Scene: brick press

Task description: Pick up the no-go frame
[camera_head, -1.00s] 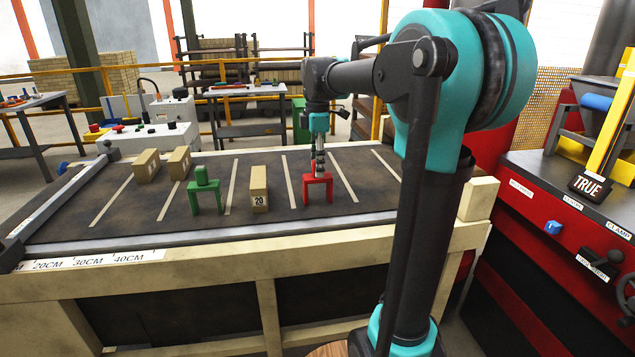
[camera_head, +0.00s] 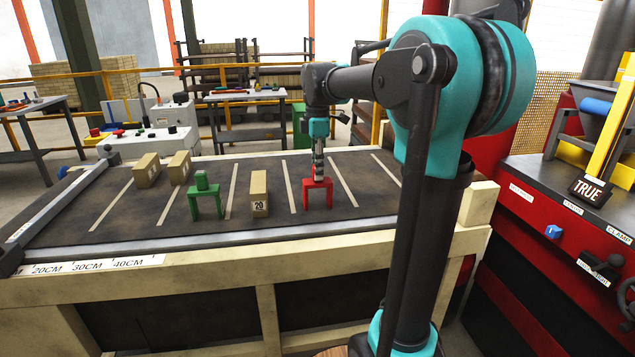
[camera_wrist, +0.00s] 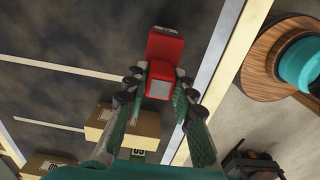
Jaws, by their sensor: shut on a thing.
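The red frame (camera_head: 318,188), an upside-down U shape and likely the no-go frame, stands upright on the dark belt (camera_head: 100,210). My gripper (camera_head: 318,178) comes straight down on its top. In the wrist view the fingers (camera_wrist: 157,88) are on both sides of the red frame's upper part (camera_wrist: 158,70), shut on it. The frame's feet appear to rest on the belt. The grip contact is partly hidden by the fingers. A similar green frame (camera_head: 205,203) with a block-like handle stands to the left.
A tan brick marked 20 (camera_head: 260,195) stands between the two frames. Two more tan bricks (camera_head: 146,170) (camera_head: 179,167) are at the back left. A red machine (camera_head: 560,235) with a TRUE sign (camera_head: 590,190) stands at the right. The belt right of the red frame is clear.

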